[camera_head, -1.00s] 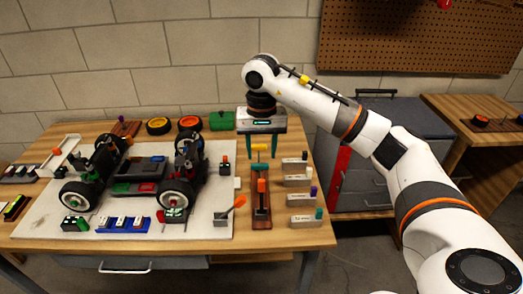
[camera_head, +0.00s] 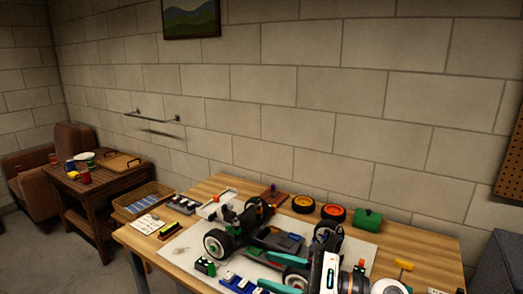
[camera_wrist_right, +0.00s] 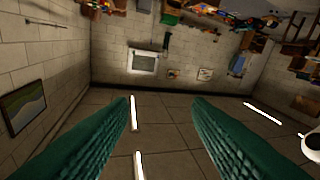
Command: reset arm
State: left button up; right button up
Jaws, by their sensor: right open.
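My right gripper (camera_head: 262,267) is at the bottom of the head view, in front of the car's right part, with its two teal fingers pointing left. It is open and empty; in the right wrist view its fingers (camera_wrist_right: 162,102) stand wide apart with only the far room between them. My left gripper is not in view. The RC car (camera_head: 270,238) with black wheels sits on a pale mat (camera_head: 180,250) on the wooden table; my right gripper and wrist hide part of it.
A yellow-handled tool (camera_head: 403,265) is at the right. Space above the table is clear.

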jog(key=w+d+m+t+h, duration=0.1)
jog(key=d+m+t+h, duration=0.3)
jog(key=m+t, duration=0.55)
jog(key=w+d+m+t+h, duration=0.2)
jog(key=d+m+t+h, duration=0.25)
jog(key=m, duration=0.95)
jog(key=s+d+f+m+g+h, duration=0.2)
jog(key=d+f+m+h, duration=0.25)
jog(key=f+m, duration=0.35)
jog(key=s+d+f+m+g+h, duration=0.15)
jog(key=d+f+m+h, duration=0.35)
jog(key=m, duration=0.5)
jog(key=s+f+m+g, duration=0.5)
jog(key=s+f+g, duration=0.15)
jog(key=s, duration=0.45)
jog(key=s+f+m+g, duration=0.5)
jog(key=s+f, duration=0.3)
jog(key=s, duration=0.2)
jog(key=s+f+g, duration=0.2)
jog(key=s+f, duration=0.1)
jog(key=f, duration=2.5)
jog(key=s+d+f+g, duration=0.1)
jog(key=s+d+f, duration=0.1)
jog(key=s+f, duration=1.2)
jog(key=shift+s+d+f+n+h, duration=0.25)
jog(key=shift+s+n+h, duration=0.15)
jog(key=shift+s, duration=0.35)
